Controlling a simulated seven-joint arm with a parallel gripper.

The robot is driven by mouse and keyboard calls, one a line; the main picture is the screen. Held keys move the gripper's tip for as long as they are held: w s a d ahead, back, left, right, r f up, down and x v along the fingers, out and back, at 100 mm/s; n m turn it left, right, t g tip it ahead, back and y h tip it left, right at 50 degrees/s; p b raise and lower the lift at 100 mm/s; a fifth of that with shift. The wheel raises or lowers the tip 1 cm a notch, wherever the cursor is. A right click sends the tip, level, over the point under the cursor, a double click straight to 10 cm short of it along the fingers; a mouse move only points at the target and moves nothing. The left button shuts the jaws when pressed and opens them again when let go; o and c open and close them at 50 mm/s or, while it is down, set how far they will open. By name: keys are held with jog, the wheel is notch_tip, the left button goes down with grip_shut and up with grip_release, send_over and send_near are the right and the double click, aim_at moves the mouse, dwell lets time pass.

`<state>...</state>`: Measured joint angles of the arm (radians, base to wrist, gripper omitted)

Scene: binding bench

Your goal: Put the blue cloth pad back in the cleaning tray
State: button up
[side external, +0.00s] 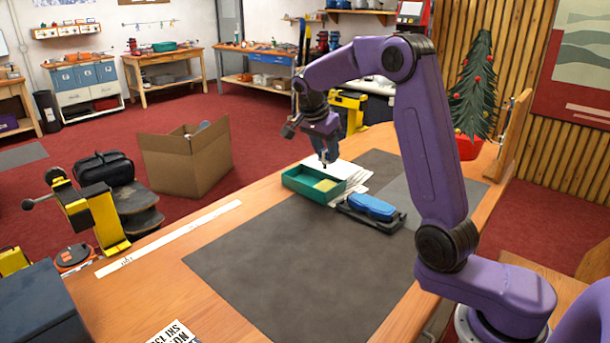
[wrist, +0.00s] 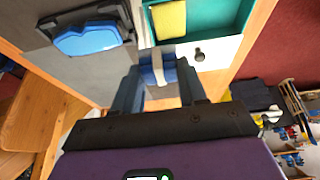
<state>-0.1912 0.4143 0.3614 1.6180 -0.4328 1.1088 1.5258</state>
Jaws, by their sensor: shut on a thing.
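My gripper (side external: 324,158) hangs above the white papers by the far edge of the teal cleaning tray (side external: 300,186). In the wrist view its fingers (wrist: 158,80) are shut on a small blue pad (wrist: 157,74) crossed by a pale band. I take this for the blue cloth pad; the fingers hide its sides. The tray also shows in the wrist view (wrist: 240,12), with a yellow sponge (wrist: 170,20) in one end and bare floor beside it. The held pad is outside the tray's outline there; its exact height is unclear.
A larger blue object (side external: 372,206) lies in a dark holder (side external: 352,217) beside the tray. White papers (side external: 345,169) lie behind the tray. A grey mat (side external: 290,265) covers much of the bench and is clear in front. A white ruler (side external: 165,240) lies along the left edge.

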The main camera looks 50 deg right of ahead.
jog(key=w+d+f, duration=0.1)
jog(key=w+f, duration=0.1)
jog(key=w, duration=0.1)
jog(key=w+f, duration=0.3)
jog(key=w+d+f, duration=0.1)
jog(key=w+f, duration=0.2)
jog(key=w, duration=0.1)
jog(key=shift+d+f, duration=0.1)
jog(key=shift+d, duration=0.25)
jog(key=shift+f, duration=1.65)
jog(key=shift+f, duration=0.15)
jog(key=o, duration=1)
